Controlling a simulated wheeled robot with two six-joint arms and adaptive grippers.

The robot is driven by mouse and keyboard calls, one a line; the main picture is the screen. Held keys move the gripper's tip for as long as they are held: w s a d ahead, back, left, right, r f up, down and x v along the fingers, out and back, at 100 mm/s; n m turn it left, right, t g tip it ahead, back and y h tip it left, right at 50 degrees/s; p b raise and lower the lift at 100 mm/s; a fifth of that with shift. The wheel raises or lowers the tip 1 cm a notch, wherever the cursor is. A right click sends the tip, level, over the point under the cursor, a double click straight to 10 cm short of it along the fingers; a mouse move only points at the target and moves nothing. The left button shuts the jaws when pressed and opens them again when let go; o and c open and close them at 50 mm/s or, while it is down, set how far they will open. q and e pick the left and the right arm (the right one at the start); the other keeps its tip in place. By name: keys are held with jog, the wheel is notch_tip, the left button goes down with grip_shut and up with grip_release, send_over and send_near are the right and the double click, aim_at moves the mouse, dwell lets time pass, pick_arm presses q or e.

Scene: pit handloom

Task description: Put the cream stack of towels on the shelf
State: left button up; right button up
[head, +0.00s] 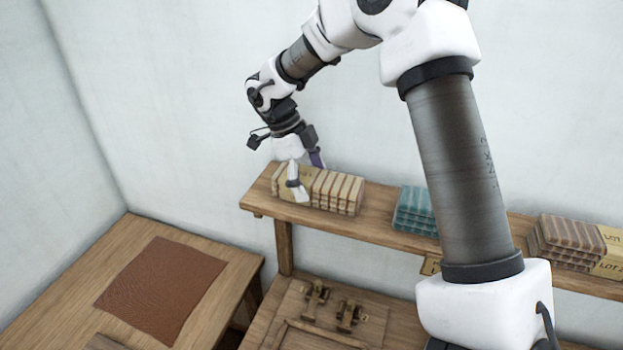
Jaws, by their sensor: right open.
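The cream stack of towels (338,192), with brown stripes, sits on the wooden shelf (375,224) near its left end. A tan block or card (282,184) is at the stack's left end. My right gripper (307,180) points down at the left part of the stack, with one finger in front and the other behind. It is open; whether the fingers touch the towels cannot be told. The near finger hides part of the stack's left end. My left gripper is not in view.
A teal stack (412,214) and a brown striped stack (568,240) with a tan lot label (612,250) stand farther right on the shelf. Below are a brown mat (162,285) on a wooden table and a wooden board with metal fittings (345,315). My right arm hides part of the shelf.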

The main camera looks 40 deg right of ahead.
jog(key=shift+d+r, duration=0.15)
jog(key=shift+d, duration=0.05)
jog(key=b+v, duration=0.3)
jog(key=v, duration=0.8)
jog(key=shift+r, duration=0.25)
jog(key=shift+w+d, duration=0.1)
jog(key=shift+d, duration=0.05)
